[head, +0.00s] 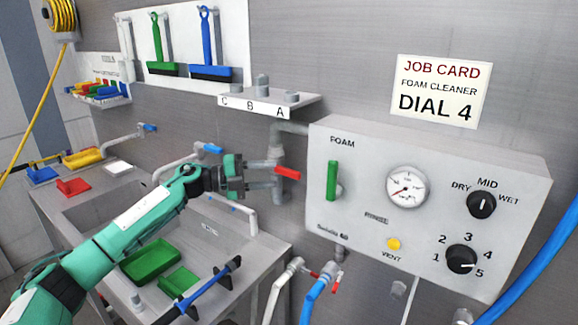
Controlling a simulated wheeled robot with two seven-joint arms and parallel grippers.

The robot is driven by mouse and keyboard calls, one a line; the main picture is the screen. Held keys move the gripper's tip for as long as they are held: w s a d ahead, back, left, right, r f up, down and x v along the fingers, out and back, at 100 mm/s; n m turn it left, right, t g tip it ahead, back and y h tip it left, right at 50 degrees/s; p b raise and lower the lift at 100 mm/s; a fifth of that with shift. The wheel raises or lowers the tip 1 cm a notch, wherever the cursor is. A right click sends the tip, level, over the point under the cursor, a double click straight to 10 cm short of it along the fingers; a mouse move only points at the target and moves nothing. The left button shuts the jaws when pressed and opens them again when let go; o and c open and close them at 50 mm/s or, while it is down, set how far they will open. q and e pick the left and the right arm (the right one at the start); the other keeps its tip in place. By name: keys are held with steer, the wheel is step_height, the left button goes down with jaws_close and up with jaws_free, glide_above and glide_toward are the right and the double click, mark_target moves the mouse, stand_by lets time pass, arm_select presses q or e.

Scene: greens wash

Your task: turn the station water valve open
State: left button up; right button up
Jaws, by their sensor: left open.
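A red lever handle (288,173) sits on the vertical grey pipe (277,152) left of the foam control box; it looks like the water valve. The lever points to the right and slightly down. My left gripper (268,177) reaches in from the left at the pipe, its jaws open, one finger above the other. The fingertips are close to the lever's left end, and the valve body is partly hidden behind them. I cannot tell whether they touch it. My right gripper is not in view.
The foam box (376,232) has an upright green lever (331,180), a gauge (407,187) and two black knobs. A shelf (268,102) juts out above my gripper. The sink (110,206) and taps lie below. A blue hose (535,262) crosses at right.

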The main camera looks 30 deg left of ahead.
mark_target(285, 173)
arm_select(q)
steer(key=p+x, duration=0.2)
steer(key=x, duration=0.3)
steer(key=shift+w+d+r, duration=0.1)
steer(key=shift+w+d, duration=0.05)
steer(key=shift+d, duration=0.05)
steer(key=shift+w+d, duration=0.25)
steer(key=shift+d, duration=0.05)
jaws_close()
